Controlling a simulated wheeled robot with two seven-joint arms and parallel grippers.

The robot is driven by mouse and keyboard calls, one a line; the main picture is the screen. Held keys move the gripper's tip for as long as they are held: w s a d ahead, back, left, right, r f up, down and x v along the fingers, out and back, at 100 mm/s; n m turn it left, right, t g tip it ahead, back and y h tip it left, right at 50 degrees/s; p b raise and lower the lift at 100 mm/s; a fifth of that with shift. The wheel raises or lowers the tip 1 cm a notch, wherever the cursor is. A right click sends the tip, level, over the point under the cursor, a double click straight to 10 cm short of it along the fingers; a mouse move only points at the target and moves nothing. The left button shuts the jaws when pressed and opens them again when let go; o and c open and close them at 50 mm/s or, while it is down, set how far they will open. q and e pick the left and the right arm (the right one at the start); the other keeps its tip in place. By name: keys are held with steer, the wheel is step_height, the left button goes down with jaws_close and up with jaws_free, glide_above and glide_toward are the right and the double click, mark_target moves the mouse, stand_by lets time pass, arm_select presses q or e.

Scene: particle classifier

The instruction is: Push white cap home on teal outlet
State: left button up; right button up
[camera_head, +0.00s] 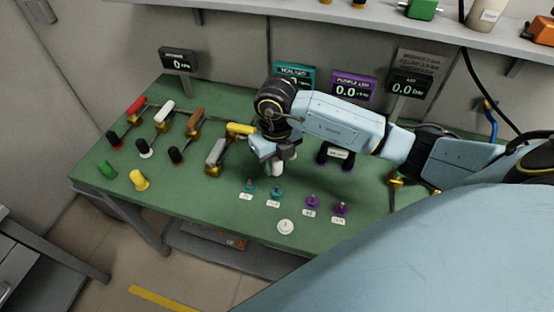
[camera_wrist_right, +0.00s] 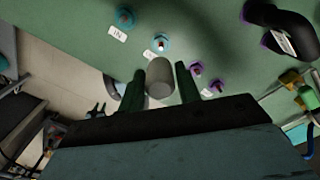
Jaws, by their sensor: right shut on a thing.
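My right gripper (camera_head: 275,168) is shut on the white cap (camera_head: 278,169) above the green bench, behind the teal fittings. In the right wrist view the cap (camera_wrist_right: 159,78) is a pale cylinder between the two dark fingers. The teal outlet (camera_head: 277,190) stands on the bench just in front of the gripper. It also shows in the right wrist view (camera_wrist_right: 160,42), beyond the cap, with its label partly hidden. The cap appears apart from it. The teal inlet (camera_head: 250,187), labelled IN in the wrist view, is to its left. My left gripper is not in view.
Two purple fittings (camera_head: 312,202) stand right of the teal pair. A white disc (camera_head: 286,227) lies near the front edge. Valves with coloured handles (camera_head: 163,112) and loose green (camera_head: 106,169) and yellow (camera_head: 139,180) caps are at the left. Displays (camera_head: 353,88) stand behind.

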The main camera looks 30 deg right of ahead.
steer(key=shift+d+f+m, duration=0.1)
steer(key=shift+m, duration=0.3)
steer(key=b, duration=0.4)
glide_above(277, 187)
step_height(277, 187, down, 6)
steer(key=shift+r, duration=0.25)
steer(key=shift+f, duration=0.15)
stand_by(1.5)
steer(key=shift+f+b, duration=1.35)
steer(key=shift+f, duration=0.4)
steer(key=o, duration=1)
steer(key=shift+o, duration=0.3)
